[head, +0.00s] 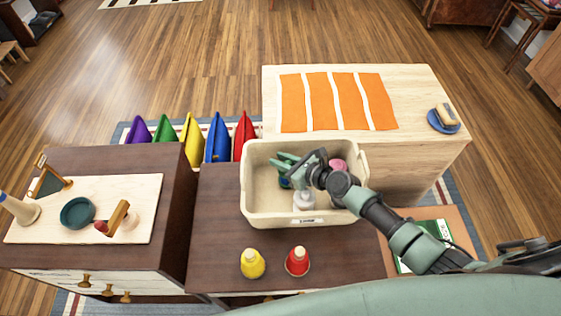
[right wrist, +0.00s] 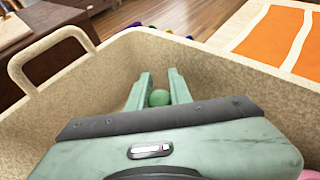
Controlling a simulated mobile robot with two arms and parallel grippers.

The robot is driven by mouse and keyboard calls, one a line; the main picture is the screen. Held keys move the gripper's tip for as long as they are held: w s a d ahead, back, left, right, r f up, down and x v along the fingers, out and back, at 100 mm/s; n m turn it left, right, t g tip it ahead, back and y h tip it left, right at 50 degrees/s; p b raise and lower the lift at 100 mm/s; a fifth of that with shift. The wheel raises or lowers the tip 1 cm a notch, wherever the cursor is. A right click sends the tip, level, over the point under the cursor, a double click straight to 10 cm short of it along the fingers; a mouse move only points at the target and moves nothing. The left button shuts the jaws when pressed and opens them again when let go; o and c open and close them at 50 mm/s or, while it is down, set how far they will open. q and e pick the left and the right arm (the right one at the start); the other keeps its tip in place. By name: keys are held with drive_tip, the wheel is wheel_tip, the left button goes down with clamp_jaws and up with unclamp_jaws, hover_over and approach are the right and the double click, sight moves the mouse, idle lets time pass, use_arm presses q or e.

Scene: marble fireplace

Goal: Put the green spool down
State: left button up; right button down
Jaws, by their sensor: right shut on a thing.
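The green spool (right wrist: 159,97) shows as a small rounded green piece between the fingertips of my right gripper (right wrist: 160,90) in the right wrist view. The gripper is shut on it, inside the beige bin (right wrist: 235,65). In the head view my right gripper (head: 284,168) reaches down into the bin (head: 256,212) from the right, its fingers pointing left. I cannot tell whether the spool touches the bin floor. Most of the spool is hidden by the fingers. My left gripper is not in view.
The bin also holds a white item (head: 304,200) and a pink item (head: 337,165). A yellow spool (head: 252,264) and a red spool (head: 297,261) stand in front of it on the dark table (head: 215,245). An orange-striped cloth (head: 318,101) lies behind right. Coloured holders (head: 218,138) stand behind left.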

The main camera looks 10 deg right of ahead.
drive_tip(key=shift+f, duration=0.1)
drive_tip(key=c, duration=1.3)
unclamp_jaws()
drive_tip(key=shift+s+d+r, duration=0.15)
drive_tip(key=shift+s+r, duration=0.1)
drive_tip(key=shift+r, duration=0.05)
drive_tip(key=p+v, duration=0.2)
drive_tip(key=v, duration=0.9)
drive_tip(key=shift+s+d, duration=0.1)
